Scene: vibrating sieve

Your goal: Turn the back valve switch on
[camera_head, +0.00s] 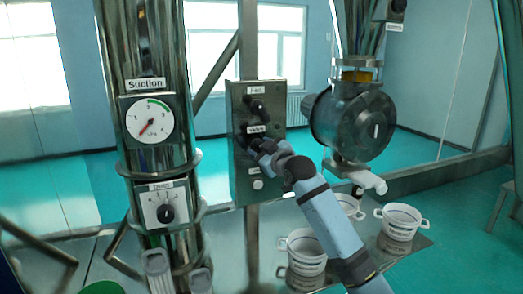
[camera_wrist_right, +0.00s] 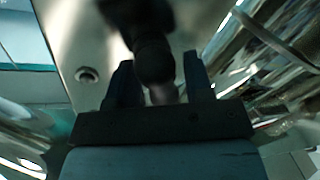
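A grey control panel (camera_head: 239,172) stands upright in the middle of the head view. It has a dark knob under the Fan label (camera_head: 254,90) and a Valve label (camera_head: 257,129) below that. My right gripper (camera_head: 262,147) is at the panel just below the Valve label and hides most of the switch there. In the right wrist view a dark knob (camera_wrist_right: 153,58) sits between the two fingers of my right gripper (camera_wrist_right: 158,85). The fingers are apart, with a narrow gap visible on the knob's right side. My left gripper is not in view.
A round dark machine housing (camera_head: 352,125) is to the right. White buckets (camera_head: 400,221) stand low at the right, beyond my right arm.

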